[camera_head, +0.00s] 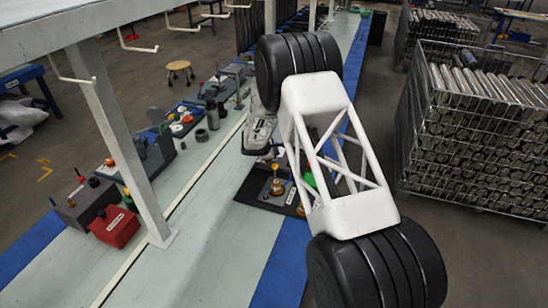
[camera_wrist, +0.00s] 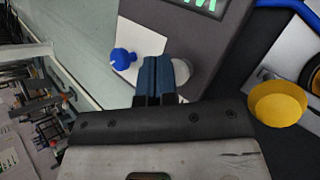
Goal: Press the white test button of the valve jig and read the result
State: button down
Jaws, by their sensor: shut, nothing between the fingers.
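In the wrist view my gripper (camera_wrist: 152,75) is shut and empty, its blue fingertips together over the valve jig. The round white button (camera_wrist: 182,70) shows just right of the fingertips, partly hidden by them; I cannot tell whether they touch it. A blue knob (camera_wrist: 122,60) stands left of the fingertips by a white plate. The grey box (camera_wrist: 226,30) of the jig carries a display with green marks (camera_wrist: 205,4), cut off by the frame edge and unreadable. In the head view the jig (camera_head: 268,188) is partly covered by my arm, and the fingertips are hidden.
A yellow cap (camera_wrist: 278,103) stands at the right in the wrist view. In the head view a red box (camera_head: 114,227) and other fittings line the bench's left side, behind a white post (camera_head: 122,140). Wire crates of metal tubes (camera_head: 480,130) stand right. The near bench is clear.

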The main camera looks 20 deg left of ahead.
dwell(0.4)
jog(key=shift+r, duration=3)
